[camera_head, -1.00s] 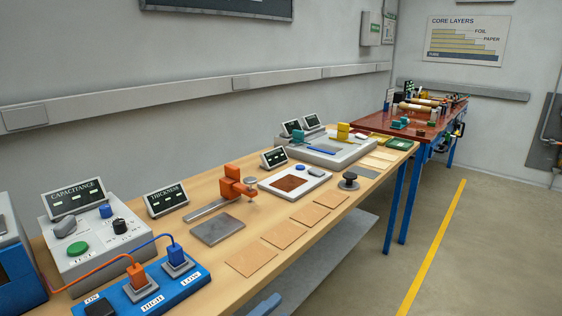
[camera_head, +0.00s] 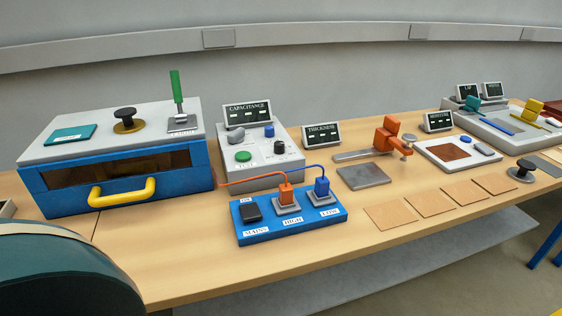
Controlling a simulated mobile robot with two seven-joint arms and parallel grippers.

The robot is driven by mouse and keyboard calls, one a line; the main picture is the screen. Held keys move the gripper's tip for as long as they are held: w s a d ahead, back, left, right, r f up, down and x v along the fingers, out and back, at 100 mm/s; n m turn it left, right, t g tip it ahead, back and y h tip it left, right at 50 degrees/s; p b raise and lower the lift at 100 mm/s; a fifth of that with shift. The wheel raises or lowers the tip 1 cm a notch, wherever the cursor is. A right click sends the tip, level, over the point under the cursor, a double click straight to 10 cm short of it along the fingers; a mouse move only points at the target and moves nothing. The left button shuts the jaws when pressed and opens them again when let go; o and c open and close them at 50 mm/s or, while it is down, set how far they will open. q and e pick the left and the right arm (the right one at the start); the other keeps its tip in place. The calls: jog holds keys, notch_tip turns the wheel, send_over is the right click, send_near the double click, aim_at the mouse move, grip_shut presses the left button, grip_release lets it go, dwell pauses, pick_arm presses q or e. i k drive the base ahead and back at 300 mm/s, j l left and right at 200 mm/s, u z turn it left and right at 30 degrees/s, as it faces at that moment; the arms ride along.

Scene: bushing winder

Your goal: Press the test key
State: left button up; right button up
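The test key is a round green button (camera_head: 243,156) on the front left of the grey capacitance unit (camera_head: 268,178), with a TEST label below it. The unit also carries a grey knob (camera_head: 236,136), a blue knob (camera_head: 269,130) and a black knob (camera_head: 279,147). Its dark display (camera_head: 248,115) reads CAPACITANCE; the digits are too small to read. Neither of my grippers shows in this view, and nothing covers the green button.
A blue terminal box (camera_head: 290,228) with orange and blue plugs stands in front of the unit, wires running behind. A blue oven-like box (camera_head: 120,165) with a yellow handle stands left. A large rounded dark green shape (camera_head: 60,275), unidentified, fills the lower left corner.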

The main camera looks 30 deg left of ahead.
aim_at(244, 156)
jog(key=u, duration=1.3)
